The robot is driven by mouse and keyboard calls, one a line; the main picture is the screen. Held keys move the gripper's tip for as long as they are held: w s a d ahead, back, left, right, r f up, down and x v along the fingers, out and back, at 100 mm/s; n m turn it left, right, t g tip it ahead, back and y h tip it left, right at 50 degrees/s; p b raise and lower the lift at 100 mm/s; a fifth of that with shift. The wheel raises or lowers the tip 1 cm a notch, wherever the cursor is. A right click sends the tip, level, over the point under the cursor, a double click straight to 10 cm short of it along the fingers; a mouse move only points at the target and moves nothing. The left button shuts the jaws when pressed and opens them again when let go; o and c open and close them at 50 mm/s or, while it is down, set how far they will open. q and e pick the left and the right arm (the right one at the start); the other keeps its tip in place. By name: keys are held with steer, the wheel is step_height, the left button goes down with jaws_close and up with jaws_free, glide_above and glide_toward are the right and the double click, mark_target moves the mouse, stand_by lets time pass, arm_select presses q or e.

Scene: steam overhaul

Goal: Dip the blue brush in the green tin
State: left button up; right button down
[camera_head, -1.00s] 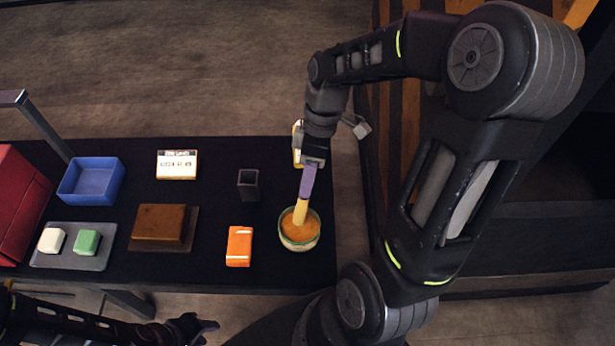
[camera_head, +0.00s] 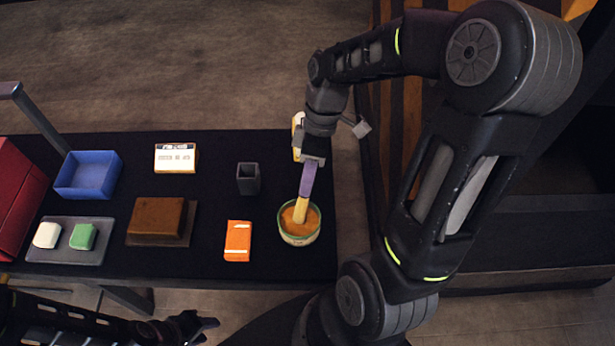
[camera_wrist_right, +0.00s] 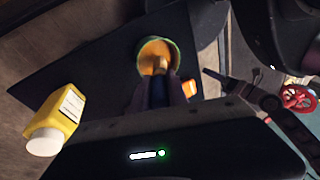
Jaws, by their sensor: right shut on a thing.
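The brush (camera_head: 308,182) has a blue-violet handle and yellowish bristles. My right gripper (camera_head: 313,160) is shut on the top of its handle and holds it nearly upright. The green tin (camera_head: 301,241) is a round pot with orange contents, near the right end of the black table. The bristles reach down inside its rim; how deep they sit in the contents is hard to tell. In the right wrist view the tin (camera_wrist_right: 140,63) shows ahead of the gripper, with the bristles over the orange. My left gripper (camera_head: 207,325) is empty, low at the table's front, its fingers apart.
An orange box (camera_head: 238,241) and a dark open cup (camera_head: 248,179) stand left of the tin. A yellow bottle (camera_wrist_right: 55,120) stands behind my right gripper. Further left are a brown block (camera_head: 157,217), a blue tray (camera_head: 89,176) and a white-labelled box (camera_head: 176,158).

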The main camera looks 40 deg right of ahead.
steer(key=shift+f+b, duration=0.55)
steer(key=shift+f, duration=0.2)
stand_by(1.6)
steer(key=shift+r, duration=0.1)
step_height(320, 180, up, 7)
steer(key=p, duration=0.5)
steer(key=shift+p, duration=0.4)
stand_by(0.6)
